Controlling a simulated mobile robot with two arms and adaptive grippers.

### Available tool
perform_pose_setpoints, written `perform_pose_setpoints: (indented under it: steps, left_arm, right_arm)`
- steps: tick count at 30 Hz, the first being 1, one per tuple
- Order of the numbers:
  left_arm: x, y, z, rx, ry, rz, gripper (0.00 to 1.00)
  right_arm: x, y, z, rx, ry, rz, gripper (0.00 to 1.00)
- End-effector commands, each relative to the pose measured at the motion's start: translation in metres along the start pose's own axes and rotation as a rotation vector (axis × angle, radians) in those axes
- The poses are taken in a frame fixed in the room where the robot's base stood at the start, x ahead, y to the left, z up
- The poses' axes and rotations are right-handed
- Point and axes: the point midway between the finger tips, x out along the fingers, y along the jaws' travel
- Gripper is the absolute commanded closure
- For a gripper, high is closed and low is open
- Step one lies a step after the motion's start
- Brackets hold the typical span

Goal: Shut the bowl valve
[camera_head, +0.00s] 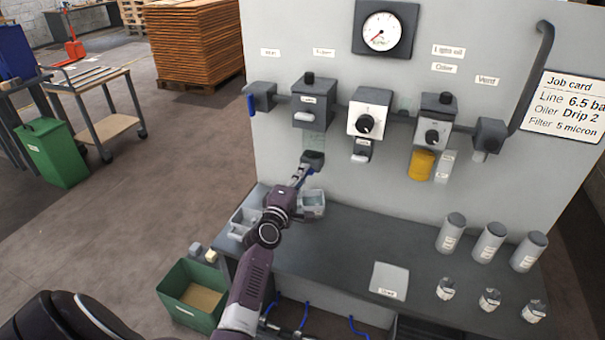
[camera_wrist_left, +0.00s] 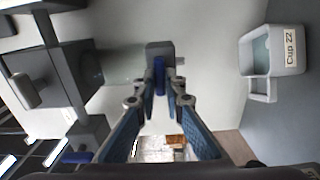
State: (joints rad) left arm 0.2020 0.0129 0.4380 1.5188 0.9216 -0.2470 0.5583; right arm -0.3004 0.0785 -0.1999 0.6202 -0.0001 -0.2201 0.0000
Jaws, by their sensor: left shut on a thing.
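The filter unit (camera_head: 310,105) is a dark box on the grey panel, with a see-through bowl (camera_head: 314,143) below it. The bowl valve (camera_head: 313,159) is a dark block at the bowl's foot; in the left wrist view it is a grey block (camera_wrist_left: 160,49) with a blue lever (camera_wrist_left: 159,76). My left gripper (camera_head: 305,174) reaches up to it from below. In the left wrist view, its fingers (camera_wrist_left: 160,84) are closed on the blue lever from both sides. The lever's exact angle is hard to tell. My right gripper is not in view.
Left of the filter is a valve with a blue handle (camera_head: 251,104); right is a regulator (camera_head: 369,113) and an oiler (camera_head: 436,125). A small cup (camera_head: 312,211) stands on the bench (camera_head: 345,262) below. Grey cylinders and small jars stand at the right. A green bin (camera_head: 193,295) is on the floor.

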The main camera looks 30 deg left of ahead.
Motion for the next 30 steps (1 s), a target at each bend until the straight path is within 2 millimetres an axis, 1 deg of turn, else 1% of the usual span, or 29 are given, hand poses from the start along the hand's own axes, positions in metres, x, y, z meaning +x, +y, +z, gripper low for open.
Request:
perform_pose_setpoints:
  steps: [6, 19, 20, 24, 30]
  left_arm:
    - [-0.0001, -0.0005, -0.0006, -0.042, 0.001, 0.000, 1.00]
    - [-0.0001, -0.0007, -0.0004, -0.049, 0.001, 0.000, 1.00]
    - [-0.0001, -0.0007, -0.0004, -0.049, 0.001, 0.000, 0.87]
    - [-0.0001, -0.0007, -0.0002, -0.048, 0.001, 0.000, 0.73]
    - [-0.0001, -0.0005, -0.0001, -0.047, 0.000, 0.000, 0.73]
  right_arm:
    - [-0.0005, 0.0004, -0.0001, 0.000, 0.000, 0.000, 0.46]
    - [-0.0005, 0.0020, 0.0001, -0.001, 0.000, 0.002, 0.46]
    - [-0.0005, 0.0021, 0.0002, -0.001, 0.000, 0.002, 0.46]
    - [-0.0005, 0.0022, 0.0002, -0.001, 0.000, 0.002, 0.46]
    - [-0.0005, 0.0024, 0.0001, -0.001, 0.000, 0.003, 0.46]
